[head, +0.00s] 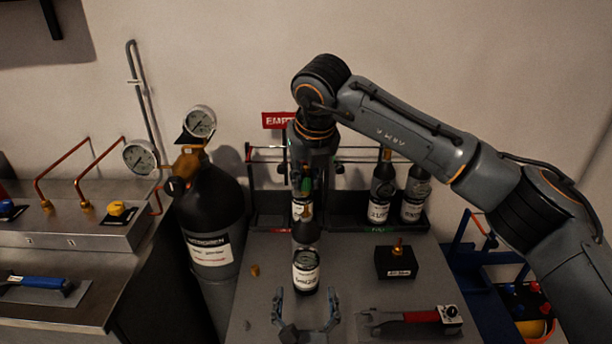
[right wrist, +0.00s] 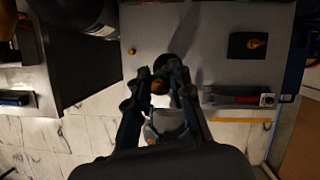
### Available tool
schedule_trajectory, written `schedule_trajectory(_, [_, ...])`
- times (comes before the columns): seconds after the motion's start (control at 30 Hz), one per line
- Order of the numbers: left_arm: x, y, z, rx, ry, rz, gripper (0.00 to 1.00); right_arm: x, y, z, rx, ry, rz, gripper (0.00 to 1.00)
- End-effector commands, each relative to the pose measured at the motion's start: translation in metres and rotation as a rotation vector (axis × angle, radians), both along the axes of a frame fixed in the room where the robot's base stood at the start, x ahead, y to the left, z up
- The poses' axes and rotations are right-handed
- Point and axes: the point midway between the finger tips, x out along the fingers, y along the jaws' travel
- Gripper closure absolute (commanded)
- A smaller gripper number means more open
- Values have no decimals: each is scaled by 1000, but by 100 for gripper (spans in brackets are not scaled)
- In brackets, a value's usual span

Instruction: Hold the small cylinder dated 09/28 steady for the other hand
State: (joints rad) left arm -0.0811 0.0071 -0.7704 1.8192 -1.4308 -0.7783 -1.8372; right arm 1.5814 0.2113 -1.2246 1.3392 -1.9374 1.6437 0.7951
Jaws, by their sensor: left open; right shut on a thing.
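A small dark cylinder (head: 306,250) with a white label is upright in the middle of the head view. Its label is too small to read for certain. My right gripper (head: 304,187) comes down from above and is shut at its top end, where green and brass-coloured parts show between the fingers. The right fingertips also show in the right wrist view (right wrist: 172,75). I cannot tell whether the cylinder's base touches the bench. My left gripper (head: 306,305) is open and empty just in front of the cylinder's lower end, with its fingers spread to either side.
Two labelled cylinders (head: 381,200) (head: 414,199) stand in the rack at the back. A black block (head: 396,264) with a brass fitting and a red-handled tool (head: 420,316) lie on the bench to the right. A large gas cylinder (head: 207,215) with gauges stands left. A small brass piece (head: 255,271) lies nearby.

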Motion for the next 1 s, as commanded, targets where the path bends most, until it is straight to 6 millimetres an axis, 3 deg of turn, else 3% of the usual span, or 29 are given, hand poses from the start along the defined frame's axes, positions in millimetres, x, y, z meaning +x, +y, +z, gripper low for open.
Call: schedule_trajectory(1.0, [0, 0, 69, 0, 0, 0, 15, 0, 0, 76, 0, 0, 0, 100])
